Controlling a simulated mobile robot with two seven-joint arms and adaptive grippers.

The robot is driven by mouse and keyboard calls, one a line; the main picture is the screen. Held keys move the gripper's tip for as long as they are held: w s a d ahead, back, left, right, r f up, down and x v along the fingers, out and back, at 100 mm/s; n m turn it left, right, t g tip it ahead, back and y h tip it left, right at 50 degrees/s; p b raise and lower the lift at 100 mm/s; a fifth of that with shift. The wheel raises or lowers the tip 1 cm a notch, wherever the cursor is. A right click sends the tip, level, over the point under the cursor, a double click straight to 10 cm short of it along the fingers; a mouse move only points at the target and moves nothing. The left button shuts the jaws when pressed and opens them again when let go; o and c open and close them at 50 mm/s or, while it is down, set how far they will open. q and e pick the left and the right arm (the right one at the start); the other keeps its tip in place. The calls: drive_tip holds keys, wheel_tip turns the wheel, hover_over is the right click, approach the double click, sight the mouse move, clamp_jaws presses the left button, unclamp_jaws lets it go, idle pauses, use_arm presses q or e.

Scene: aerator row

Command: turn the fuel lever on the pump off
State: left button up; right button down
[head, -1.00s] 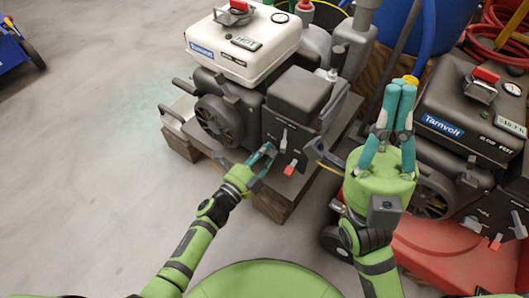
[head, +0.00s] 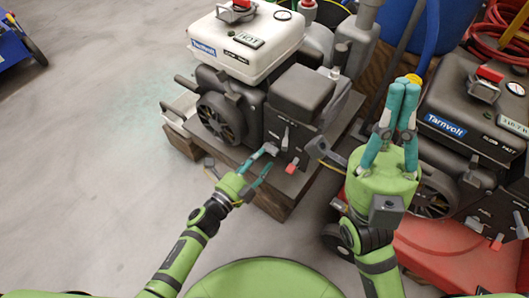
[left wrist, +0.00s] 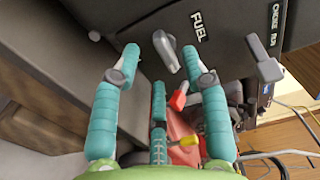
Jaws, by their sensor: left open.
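The pump (head: 300,95) has a dark body with a small lever panel on its front. The grey fuel lever (left wrist: 168,50) stands beside the FUEL label in the left wrist view; in the head view it shows small (head: 271,148). My left gripper (head: 264,162) is open in front of the panel.
A grey choke lever (left wrist: 265,58) and a red lever (left wrist: 180,96) sit close to the fuel lever. The pump stands on a wooden base (head: 268,203). A second, red-based Tarnvolt machine (head: 455,150) is at the right.

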use_arm(q)
drive_tip(key=v, duration=0.8)
drive_tip(key=shift+s, duration=0.2)
drive_tip(key=shift+a, duration=0.1)
